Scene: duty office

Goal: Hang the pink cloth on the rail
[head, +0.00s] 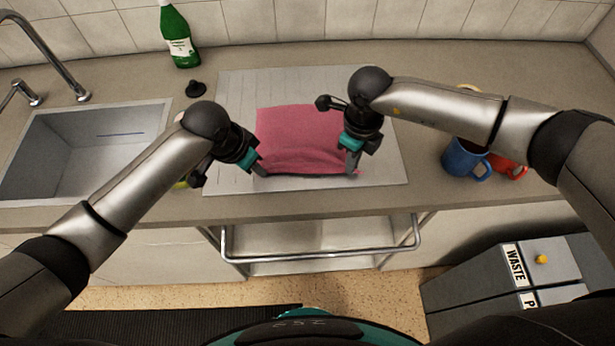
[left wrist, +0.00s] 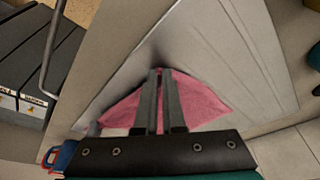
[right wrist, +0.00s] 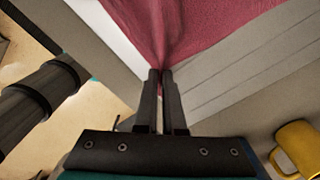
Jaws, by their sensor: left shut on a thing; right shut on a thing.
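The pink cloth (head: 298,135) lies spread on the grey ribbed drainboard (head: 235,95). My left gripper (head: 260,170) is shut on the cloth at its front left corner. The cloth also shows around the fingers in the left wrist view (left wrist: 205,103). My right gripper (head: 352,168) is shut on the cloth at its front right corner. In the right wrist view the cloth (right wrist: 205,25) gathers to a point between the fingertips. The metal rail (head: 320,255) runs below the counter's front edge, before an open shelf. Its upper parts are near the counter edge.
The sink (head: 90,150) is at the left, with a tap (head: 55,50). A green bottle (head: 180,40) and a black stopper (head: 196,89) stand behind. A blue mug (head: 462,158), a red mug (head: 508,166) and a yellow mug (right wrist: 300,148) are at the right. Waste bins (head: 500,275) stand below.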

